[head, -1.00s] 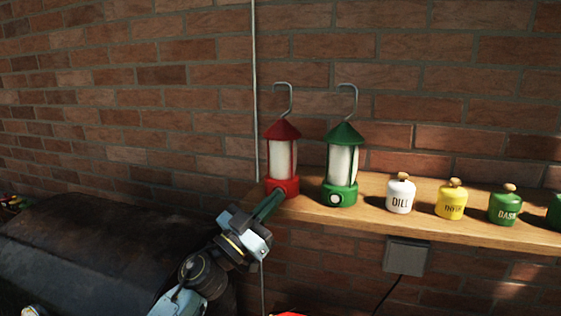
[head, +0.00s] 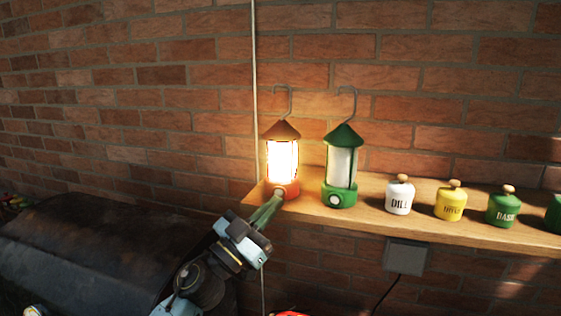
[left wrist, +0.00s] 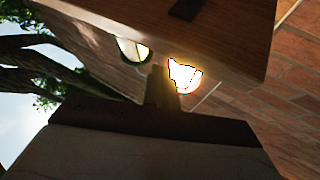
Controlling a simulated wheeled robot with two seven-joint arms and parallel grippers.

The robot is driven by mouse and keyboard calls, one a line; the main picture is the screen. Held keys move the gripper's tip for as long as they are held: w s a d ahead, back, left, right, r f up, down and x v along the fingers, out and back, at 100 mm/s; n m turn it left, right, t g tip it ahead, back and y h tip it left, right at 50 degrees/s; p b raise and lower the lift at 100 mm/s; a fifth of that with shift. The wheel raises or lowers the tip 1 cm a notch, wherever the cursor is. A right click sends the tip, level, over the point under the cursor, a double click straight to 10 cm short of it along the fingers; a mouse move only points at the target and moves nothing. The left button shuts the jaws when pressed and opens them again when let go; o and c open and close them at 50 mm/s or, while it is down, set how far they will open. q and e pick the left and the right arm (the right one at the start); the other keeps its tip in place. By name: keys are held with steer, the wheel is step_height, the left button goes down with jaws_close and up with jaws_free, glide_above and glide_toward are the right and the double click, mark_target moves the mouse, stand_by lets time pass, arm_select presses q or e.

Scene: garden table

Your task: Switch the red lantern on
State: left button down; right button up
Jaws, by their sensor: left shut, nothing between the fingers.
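The red lantern (head: 283,160) stands upright at the left end of the wooden shelf and glows bright yellow-white. Its glow also shows in the left wrist view (left wrist: 184,76). The green lantern (head: 342,168) stands just right of it, unlit, with a pale round button on its base. My left gripper (head: 272,204) is shut and empty, its fingertips at the front of the red lantern's base. My right gripper is not in view.
The shelf (head: 420,222) also holds a white DILL jar (head: 399,196), a yellow jar (head: 450,202) and green jars (head: 503,207) to the right. A brick wall stands behind. A grey box (head: 407,256) hangs below the shelf. A dark cover (head: 90,245) lies left.

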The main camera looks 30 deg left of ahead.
arm_select(q)
steer(key=shift+s+d+r+p, duration=0.15)
steer(key=shift+s+d, duration=0.15)
steer(key=shift+s, duration=0.5)
steer(key=shift+s+d+f+p, duration=0.1)
steer(key=shift+s+d+p, duration=0.15)
steer(key=shift+s, duration=0.55)
steer(key=shift+s+d+r+p, duration=0.1)
steer(key=shift+s+d, duration=0.25)
steer(key=shift+s, duration=0.45)
